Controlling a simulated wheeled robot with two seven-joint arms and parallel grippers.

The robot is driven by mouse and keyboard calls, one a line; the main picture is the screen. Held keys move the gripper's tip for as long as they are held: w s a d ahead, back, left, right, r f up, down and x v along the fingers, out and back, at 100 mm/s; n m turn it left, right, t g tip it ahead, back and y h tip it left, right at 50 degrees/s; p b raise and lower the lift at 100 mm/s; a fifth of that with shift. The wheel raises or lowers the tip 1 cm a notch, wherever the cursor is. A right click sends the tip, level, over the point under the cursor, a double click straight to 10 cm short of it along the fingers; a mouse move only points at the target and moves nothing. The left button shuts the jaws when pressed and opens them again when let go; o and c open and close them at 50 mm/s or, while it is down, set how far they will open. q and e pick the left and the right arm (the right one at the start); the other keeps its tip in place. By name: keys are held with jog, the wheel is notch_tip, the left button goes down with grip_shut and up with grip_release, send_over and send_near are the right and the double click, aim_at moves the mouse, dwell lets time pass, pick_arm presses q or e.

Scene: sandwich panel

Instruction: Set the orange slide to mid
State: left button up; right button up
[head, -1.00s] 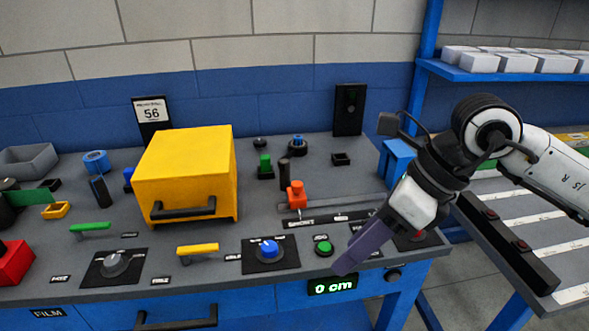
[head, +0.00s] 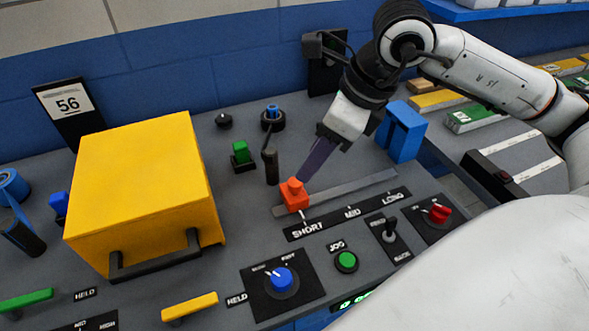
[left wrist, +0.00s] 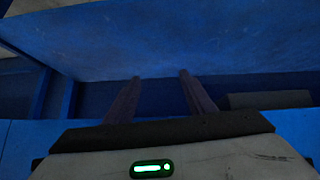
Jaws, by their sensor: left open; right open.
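The orange slide (head: 293,195) sits at the left end of its grey track (head: 350,190), above the SHORT mark on the label strip (head: 347,213). MID and LONG are marked farther right. My right gripper (head: 308,178) is at the orange slide, its purple fingers angled down just behind and to the right of the knob. It is open; whether the fingers touch the knob cannot be told. My left gripper (left wrist: 160,95) shows only in the left wrist view, open and empty before a dark blue surface.
A big yellow box (head: 135,185) with a dark handle stands left of the slide. A black upright lever (head: 270,165) and a green knob (head: 241,155) stand close behind it. A blue block (head: 403,132) is to the right. A blue dial (head: 281,279) and green button (head: 346,260) lie in front.

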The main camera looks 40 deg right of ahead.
aim_at(296, 182)
jog(key=x, duration=0.7)
jog(key=shift+f, duration=0.1)
grip_shut()
